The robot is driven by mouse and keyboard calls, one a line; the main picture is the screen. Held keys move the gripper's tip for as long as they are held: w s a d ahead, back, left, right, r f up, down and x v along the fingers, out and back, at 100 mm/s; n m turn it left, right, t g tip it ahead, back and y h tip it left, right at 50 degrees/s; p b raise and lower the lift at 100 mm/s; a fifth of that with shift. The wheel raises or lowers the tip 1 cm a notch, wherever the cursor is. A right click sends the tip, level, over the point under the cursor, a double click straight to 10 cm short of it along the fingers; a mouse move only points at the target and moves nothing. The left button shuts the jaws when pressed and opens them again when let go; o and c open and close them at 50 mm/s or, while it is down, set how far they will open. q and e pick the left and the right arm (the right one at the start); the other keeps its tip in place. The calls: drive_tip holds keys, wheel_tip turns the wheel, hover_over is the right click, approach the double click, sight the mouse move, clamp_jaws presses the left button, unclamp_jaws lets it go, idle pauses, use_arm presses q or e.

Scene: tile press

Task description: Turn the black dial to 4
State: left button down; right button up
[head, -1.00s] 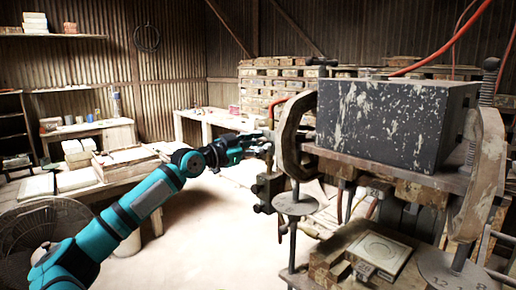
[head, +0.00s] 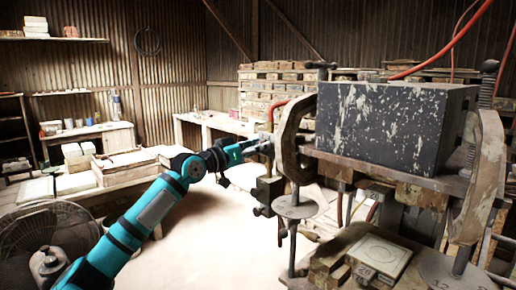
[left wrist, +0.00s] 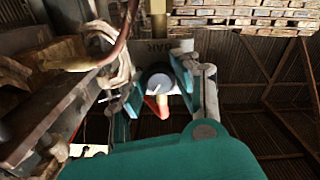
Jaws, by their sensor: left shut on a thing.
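The black dial (left wrist: 160,80) shows in the left wrist view as a dark round knob with a pale pointer line on its pale face. It sits between the two fingers of my left gripper (left wrist: 158,88), which is shut on it. Numbers around the dial are too small or hidden to read. In the head view my left gripper (head: 264,148) reaches from the left to the upper part of the metal valve fitting (head: 268,191) beside the press; there the dial is hidden by the gripper. My right gripper is in neither view.
The press with its big dark speckled block (head: 390,125) stands just right of my gripper, its curved side frame (head: 291,135) very close. A square tile mould (head: 378,256) lies below. A fan (head: 45,245) stands lower left. The floor between is mostly clear.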

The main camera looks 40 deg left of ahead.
use_arm(q)
drive_tip(key=shift+r, duration=0.15)
drive_tip(key=c, duration=1)
unclamp_jaws()
drive_tip(key=s, duration=0.4)
drive_tip(key=s+a, duration=0.1)
drive_tip(key=s, duration=0.7)
drive_tip(key=shift+a+f, duration=0.2)
drive_tip(key=shift+f, duration=0.1)
